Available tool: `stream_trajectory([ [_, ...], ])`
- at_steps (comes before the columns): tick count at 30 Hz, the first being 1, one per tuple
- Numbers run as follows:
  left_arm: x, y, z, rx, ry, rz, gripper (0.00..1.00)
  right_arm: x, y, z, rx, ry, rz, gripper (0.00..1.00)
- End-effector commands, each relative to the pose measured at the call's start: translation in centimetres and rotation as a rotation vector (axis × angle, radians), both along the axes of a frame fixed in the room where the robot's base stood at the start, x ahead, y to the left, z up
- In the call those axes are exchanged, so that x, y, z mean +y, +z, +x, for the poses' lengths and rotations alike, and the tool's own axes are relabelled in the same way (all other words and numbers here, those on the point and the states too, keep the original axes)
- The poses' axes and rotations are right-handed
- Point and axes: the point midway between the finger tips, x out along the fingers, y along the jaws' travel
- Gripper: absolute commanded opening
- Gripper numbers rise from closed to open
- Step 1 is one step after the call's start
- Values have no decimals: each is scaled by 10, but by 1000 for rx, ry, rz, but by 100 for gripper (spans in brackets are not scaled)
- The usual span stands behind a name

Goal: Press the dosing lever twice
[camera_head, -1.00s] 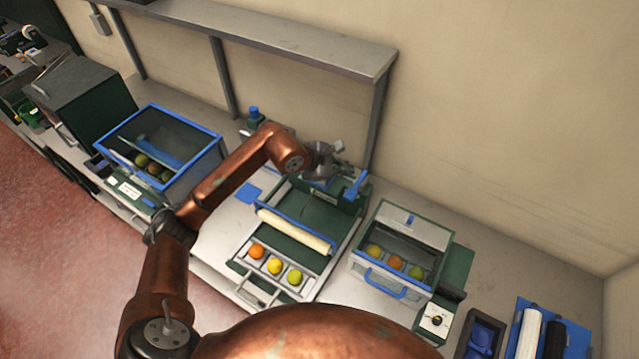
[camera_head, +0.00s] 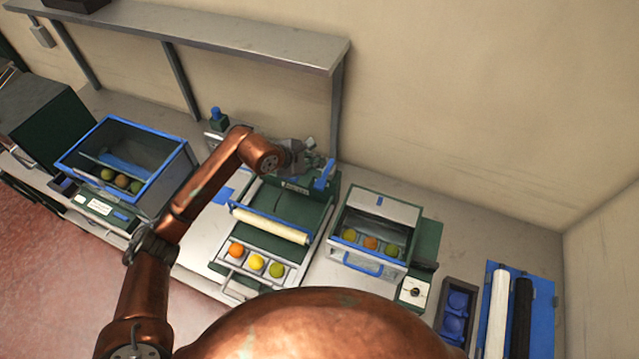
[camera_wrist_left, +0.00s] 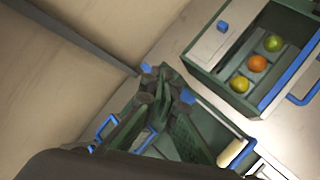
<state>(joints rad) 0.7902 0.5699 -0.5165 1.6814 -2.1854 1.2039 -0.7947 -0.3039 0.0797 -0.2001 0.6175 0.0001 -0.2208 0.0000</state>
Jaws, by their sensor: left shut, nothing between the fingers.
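The dosing lever appears to be the blue upright handle (camera_head: 325,174) on the green dosing machine (camera_head: 300,187), behind the cream roller (camera_head: 270,226). My left gripper (camera_head: 308,158) is shut and empty, just left of and above this handle in the head view. In the left wrist view the dark fingers (camera_wrist_left: 160,82) are together over the green machine. Blue patches show beside and behind them, but I cannot tell which is the lever, nor whether the fingers touch it. My right gripper is out of view.
An orange, a yellow and a green fruit lie in the front tray (camera_head: 229,265). A fruit box with a blue handle (camera_head: 362,265) stands to the right. A blue-framed bin (camera_head: 160,190) stands to the left. A shelf (camera_head: 250,42) and its post rise behind.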

Motion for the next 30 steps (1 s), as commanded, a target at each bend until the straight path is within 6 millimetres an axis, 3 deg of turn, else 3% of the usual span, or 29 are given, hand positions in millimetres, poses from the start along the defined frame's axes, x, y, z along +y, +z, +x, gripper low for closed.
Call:
stream_trajectory([
  [13,0,-58,-1,4,1,-2,0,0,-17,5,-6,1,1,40],
  [18,0,-78,0,1,1,0,0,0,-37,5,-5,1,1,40],
  [30,0,-81,0,1,1,0,0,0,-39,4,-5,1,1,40],
])
